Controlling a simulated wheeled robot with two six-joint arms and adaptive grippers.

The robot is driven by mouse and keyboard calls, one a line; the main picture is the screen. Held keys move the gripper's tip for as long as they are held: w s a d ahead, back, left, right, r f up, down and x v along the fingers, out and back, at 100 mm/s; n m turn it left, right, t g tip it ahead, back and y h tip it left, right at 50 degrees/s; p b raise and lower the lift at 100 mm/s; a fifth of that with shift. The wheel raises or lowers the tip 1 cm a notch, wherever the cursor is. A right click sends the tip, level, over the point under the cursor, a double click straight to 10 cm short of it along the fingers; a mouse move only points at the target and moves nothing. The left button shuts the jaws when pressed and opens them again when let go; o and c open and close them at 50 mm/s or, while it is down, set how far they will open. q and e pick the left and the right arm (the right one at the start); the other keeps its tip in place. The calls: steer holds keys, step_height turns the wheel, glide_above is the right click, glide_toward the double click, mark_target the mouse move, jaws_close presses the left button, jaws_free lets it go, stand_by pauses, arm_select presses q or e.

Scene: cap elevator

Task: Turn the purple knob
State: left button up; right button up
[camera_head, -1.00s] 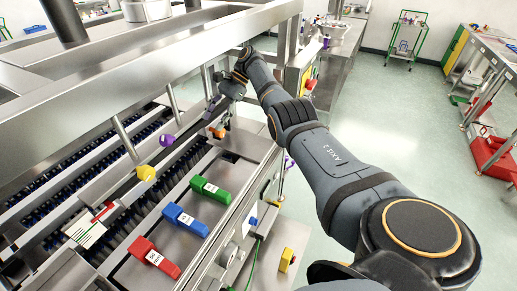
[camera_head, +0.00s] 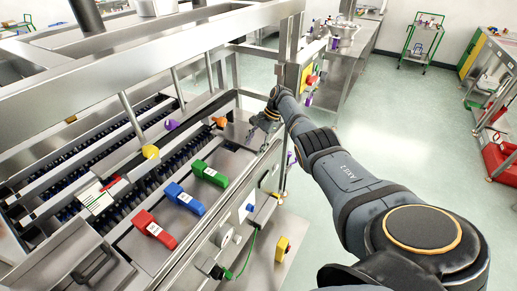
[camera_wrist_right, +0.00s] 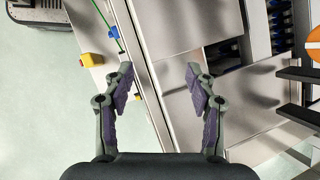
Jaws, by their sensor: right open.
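A purple knob (camera_head: 171,124) sits on the steel rail of the machine in the head view, between a yellow knob (camera_head: 151,152) and an orange knob (camera_head: 219,121). Another small purple part (camera_head: 291,158) shows on the machine's right side. My right gripper (camera_head: 254,136) is over the far right end of the machine's top, right of the orange knob and apart from the purple knob. In the wrist view my right gripper (camera_wrist_right: 161,86) is open and empty above steel panels. Part of an orange disc (camera_wrist_right: 314,42) shows at the right edge. My left gripper is out of view.
Green (camera_head: 209,173), blue (camera_head: 184,199) and red (camera_head: 154,230) handles stand on the machine's top. A yellow box (camera_head: 282,246) with a green cable nearby hangs low on its front. Open floor (camera_head: 370,110) lies to the right.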

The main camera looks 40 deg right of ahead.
mark_target(173, 124)
steer(key=shift+d+f, duration=0.15)
steer(key=shift+f, duration=0.15)
